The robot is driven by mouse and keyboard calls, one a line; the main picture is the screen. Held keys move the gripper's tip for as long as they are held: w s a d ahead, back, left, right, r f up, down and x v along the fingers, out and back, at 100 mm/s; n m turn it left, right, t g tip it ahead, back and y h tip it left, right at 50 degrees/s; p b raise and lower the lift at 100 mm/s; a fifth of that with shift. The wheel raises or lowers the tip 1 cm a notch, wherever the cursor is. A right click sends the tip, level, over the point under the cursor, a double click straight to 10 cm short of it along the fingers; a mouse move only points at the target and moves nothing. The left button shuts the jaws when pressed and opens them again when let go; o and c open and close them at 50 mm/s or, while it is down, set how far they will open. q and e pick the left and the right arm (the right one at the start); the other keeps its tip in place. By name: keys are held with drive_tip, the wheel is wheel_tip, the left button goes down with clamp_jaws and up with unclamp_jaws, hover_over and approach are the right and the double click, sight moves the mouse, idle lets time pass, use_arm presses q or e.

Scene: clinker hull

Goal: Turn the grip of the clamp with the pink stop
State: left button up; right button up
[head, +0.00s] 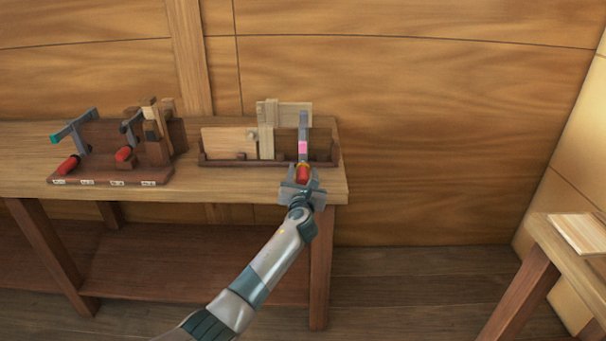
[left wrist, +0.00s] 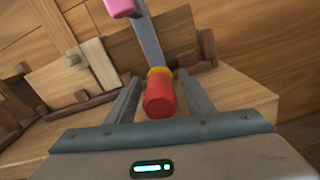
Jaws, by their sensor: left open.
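The clamp with the pink stop (head: 303,148) stands at the right end of the workbench, at a dark wooden holder. Its grey bar rises upright, and its red grip (head: 303,174) hangs at the near end below a yellow collar. In the left wrist view the red grip (left wrist: 159,98) lies between the two fingers, and the pink stop (left wrist: 119,7) shows at the top edge. My left gripper (head: 302,186) is open, with a finger on each side of the grip and gaps visible beside it. My right gripper is not in view.
The dark holder (head: 222,162) also bears light boards (head: 229,141). At the bench's left, a rack (head: 110,176) holds a clamp with a teal stop (head: 57,139) and another red-gripped clamp (head: 124,154). A second table (head: 567,255) stands at the right. Floor between is clear.

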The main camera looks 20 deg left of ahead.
use_arm(q)
drive_tip(key=shift+w, duration=0.3)
drive_tip(key=c, duration=1)
drive_tip(key=shift+c, duration=0.2)
drive_tip(key=shift+n, duration=0.3)
